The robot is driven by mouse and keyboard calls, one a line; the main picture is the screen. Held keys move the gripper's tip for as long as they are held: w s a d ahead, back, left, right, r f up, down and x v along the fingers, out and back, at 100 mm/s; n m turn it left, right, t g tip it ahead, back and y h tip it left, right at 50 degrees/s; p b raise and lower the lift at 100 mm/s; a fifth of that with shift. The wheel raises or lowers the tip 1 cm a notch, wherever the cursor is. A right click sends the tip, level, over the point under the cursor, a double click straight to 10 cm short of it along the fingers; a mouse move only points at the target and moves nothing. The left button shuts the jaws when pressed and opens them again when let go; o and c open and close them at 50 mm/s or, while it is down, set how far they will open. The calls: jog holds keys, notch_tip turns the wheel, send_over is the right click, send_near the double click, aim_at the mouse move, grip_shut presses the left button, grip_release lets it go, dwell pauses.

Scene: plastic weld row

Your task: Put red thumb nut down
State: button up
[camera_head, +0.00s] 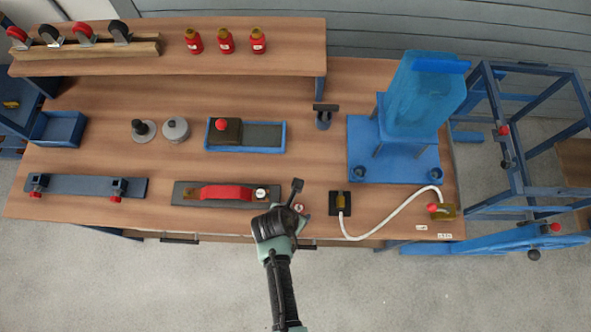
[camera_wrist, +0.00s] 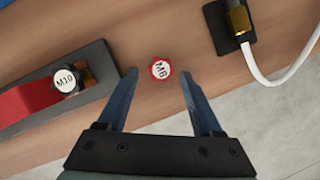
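The red thumb nut (camera_wrist: 160,69), with a white top marked M6, rests on the wooden bench near its front edge. In the head view it is a small pale and red spot (camera_head: 299,208) beside my gripper (camera_head: 292,207). In the wrist view my gripper (camera_wrist: 159,78) is open, with one finger on each side of the nut and a clear gap to both. The nut sits about level with the fingertips and is not gripped. Its underside is hidden.
Left of the nut is a dark plate (camera_head: 184,198) with a red handle (camera_head: 226,193) and a dark knob marked M10 (camera_wrist: 66,82). To the right is a black block (camera_head: 340,212) with a brass fitting and white hose (camera_head: 390,218). Bare bench surrounds the nut.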

jog(key=shift+r, duration=0.1)
jog(key=p+v, duration=0.1)
jog(key=v, duration=1.1)
jog(key=w+a+r+m+t+y, duration=0.1)
jog(key=w+a+r+m+t, duration=0.2)
jog(key=w+r, duration=0.4)
jog(key=w+a+r+m+t+y, duration=0.1)
jog(key=w+r+m+t, duration=0.1)
jog(key=w+r+m, duration=0.4)
jog(key=w+d+r+m+t, duration=0.1)
jog(key=w+r+m+t, duration=0.3)
jog(key=r, duration=0.9)
jog(key=w+r+m+t, duration=0.3)
jog(key=w+r+m, duration=0.15)
jog(key=r, duration=0.75)
jog(key=s+d+r+m+t, duration=0.2)
jog(key=s+r+m+t, duration=0.2)
jog(key=r, duration=0.7)
jog(key=s+d+r+m+t, duration=0.2)
jog(key=s+r+m+t, duration=0.1)
jog(key=r, duration=0.9)
jog(key=s+d+r+m+t, duration=0.2)
jog(key=s+r+m+t, duration=0.2)
jog(key=r, duration=0.7)
jog(key=shift+s+r+m+t, duration=0.35)
jog(key=shift+s+m, duration=0.25)
jog(key=shift+m, duration=0.45)
